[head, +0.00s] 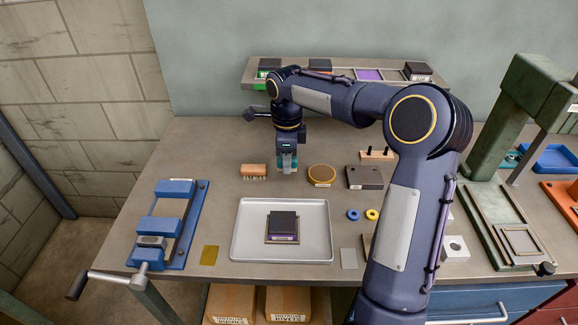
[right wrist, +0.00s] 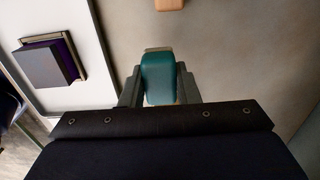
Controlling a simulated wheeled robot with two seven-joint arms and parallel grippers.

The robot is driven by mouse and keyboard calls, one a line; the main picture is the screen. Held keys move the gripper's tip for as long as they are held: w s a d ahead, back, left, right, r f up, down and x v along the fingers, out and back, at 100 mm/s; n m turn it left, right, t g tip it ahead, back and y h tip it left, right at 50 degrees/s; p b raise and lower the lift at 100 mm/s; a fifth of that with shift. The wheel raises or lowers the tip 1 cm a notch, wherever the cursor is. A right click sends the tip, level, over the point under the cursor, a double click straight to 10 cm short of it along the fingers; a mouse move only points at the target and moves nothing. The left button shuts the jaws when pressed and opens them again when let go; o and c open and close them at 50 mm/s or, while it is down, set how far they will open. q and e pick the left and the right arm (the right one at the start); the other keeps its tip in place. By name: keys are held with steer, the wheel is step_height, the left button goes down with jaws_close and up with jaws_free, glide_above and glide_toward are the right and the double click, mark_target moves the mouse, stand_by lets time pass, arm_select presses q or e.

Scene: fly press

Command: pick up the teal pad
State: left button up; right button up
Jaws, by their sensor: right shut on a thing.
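The teal pad (right wrist: 158,80) is a rounded teal block. In the right wrist view it sits between the two dark fingers of my right gripper (right wrist: 160,88), which is shut on it. In the head view this gripper (head: 287,164) points down over the back-middle of the bench, just right of the wooden brush (head: 254,171). The pad is largely hidden by the fingers there. I cannot tell whether it touches the bench. My left gripper is not in view.
A white tray (head: 239,252) holding a dark block with a purple edge (head: 283,226) lies in front. A blue vise (head: 166,225) stands left, a round amber-topped thing (head: 322,174) right of the gripper. A green press (head: 505,130) stands right. A raised shelf (head: 343,77) runs along the back.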

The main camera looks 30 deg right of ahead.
steer(key=s+a+r+b, duration=0.1)
steer(key=s+a+r, duration=0.7)
steer(key=s, duration=0.1)
steer(key=shift+a, duration=0.4)
steer(key=shift+w, duration=0.1)
